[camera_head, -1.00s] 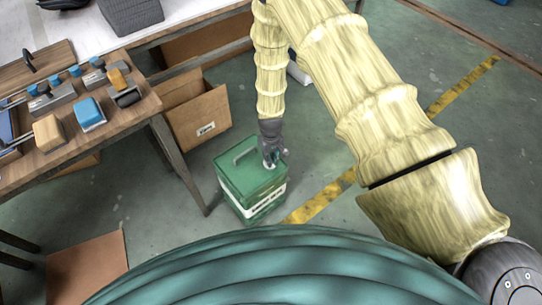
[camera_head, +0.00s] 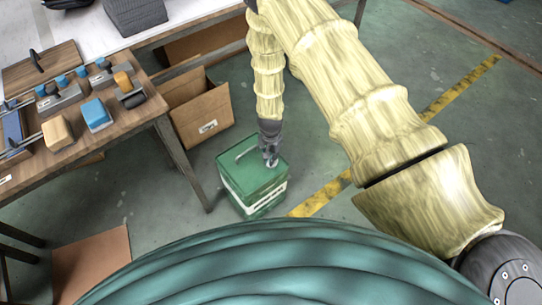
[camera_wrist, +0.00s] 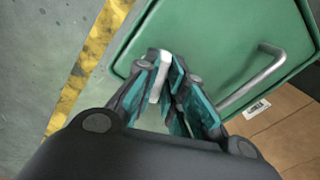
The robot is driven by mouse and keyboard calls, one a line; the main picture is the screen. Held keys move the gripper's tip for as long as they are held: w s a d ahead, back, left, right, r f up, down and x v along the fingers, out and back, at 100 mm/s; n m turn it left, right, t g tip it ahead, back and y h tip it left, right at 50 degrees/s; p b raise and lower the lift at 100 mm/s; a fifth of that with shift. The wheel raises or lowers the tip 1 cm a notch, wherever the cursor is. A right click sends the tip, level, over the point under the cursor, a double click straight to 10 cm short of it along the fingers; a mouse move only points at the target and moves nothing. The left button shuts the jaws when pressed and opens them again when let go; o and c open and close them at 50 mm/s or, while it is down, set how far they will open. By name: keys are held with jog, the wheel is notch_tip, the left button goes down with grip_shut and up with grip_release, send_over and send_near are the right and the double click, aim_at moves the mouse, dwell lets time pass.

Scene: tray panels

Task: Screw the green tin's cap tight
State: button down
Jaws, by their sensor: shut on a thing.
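The green tin (camera_head: 240,175) stands upright on the floor, a boxy can with a white label band and a grey bar handle on top; its top also fills the upper part of the wrist view (camera_wrist: 215,35). Its pale cap (camera_wrist: 158,76) sits near one corner of the top. My gripper (camera_head: 270,163) reaches down from above onto that corner. In the wrist view my gripper (camera_wrist: 162,82) has its teal-padded fingers closed on the cap's sides. The fingers hide part of the cap, and its thread cannot be seen.
The tin's handle (camera_wrist: 255,80) stands beside my fingers in the wrist view. An open cardboard box (camera_head: 203,112) lies behind the tin at left. A wooden workbench (camera_head: 70,150) with blocks and tools stands left. Floor right of the tin is clear, with a yellow stripe (camera_head: 322,195).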

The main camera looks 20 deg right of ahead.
jog(key=shift+w+a+m+p, duration=0.1)
jog(key=shift+m+p, duration=0.2)
jog(key=shift+m, duration=1.9)
jog(key=c, duration=1.5)
grip_release()
jog(key=shift+r, duration=0.1)
notch_tip(320, 180, up, 12)
